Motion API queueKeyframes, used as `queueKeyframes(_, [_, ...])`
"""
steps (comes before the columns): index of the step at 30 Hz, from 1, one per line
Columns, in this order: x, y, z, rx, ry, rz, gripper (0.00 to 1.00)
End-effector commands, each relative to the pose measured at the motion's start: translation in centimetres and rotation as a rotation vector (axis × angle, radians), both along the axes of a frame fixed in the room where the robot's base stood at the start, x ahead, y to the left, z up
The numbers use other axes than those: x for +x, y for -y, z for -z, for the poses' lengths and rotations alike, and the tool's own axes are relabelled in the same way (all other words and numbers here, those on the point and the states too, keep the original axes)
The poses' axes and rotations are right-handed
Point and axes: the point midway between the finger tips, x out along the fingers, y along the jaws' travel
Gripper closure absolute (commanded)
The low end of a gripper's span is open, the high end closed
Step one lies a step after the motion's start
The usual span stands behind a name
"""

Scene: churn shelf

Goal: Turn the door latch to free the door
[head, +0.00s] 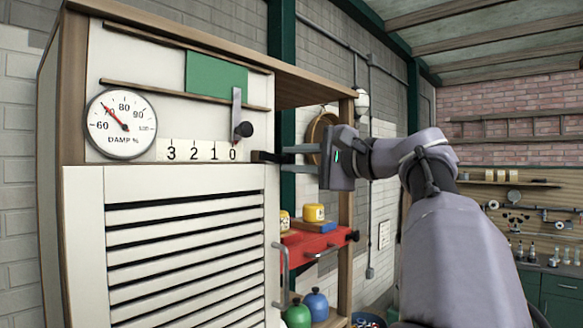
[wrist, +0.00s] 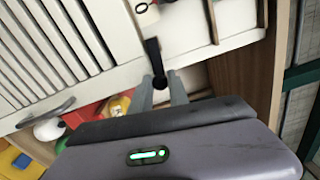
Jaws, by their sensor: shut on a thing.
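The black door latch (head: 264,156) sits at the upper right corner of the white louvred door (head: 84,240), pointing roughly sideways in the head view. In the wrist view the dark latch (wrist: 153,52) ends in a round knob between my fingertips. My gripper (head: 290,155) reaches in from the right and is shut on the latch's outer end; its two fingers also show in the wrist view (wrist: 160,90). The door looks closed, with its grey handle (head: 280,277) on the right side. The fingers partly hide the latch's end.
Above the door are a damp dial (head: 121,124), a 3-2-1-0 scale (head: 200,151) and a slider with a black knob (head: 243,129). On the right, open shelves hold a red drawer (head: 312,243), yellow pots (head: 314,213) and round coloured vessels (head: 298,314), below my gripper.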

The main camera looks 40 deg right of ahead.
Motion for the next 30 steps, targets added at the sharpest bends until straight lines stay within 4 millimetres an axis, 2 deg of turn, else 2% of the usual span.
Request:
queueKeyframes(12, [0.0, 0.04, -0.65, -0.144, 0.011, 0.0, 1.0])
queueKeyframes(27, [-0.01, 0.02, -0.77, -0.158, 0.013, 0.0, 1.0])
queueKeyframes(28, [-0.01, 0.02, -0.77, -0.158, 0.013, 0.0, 0.75])
queueKeyframes(30, [-0.01, 0.02, -0.77, -0.158, 0.013, 0.0, 0.61])
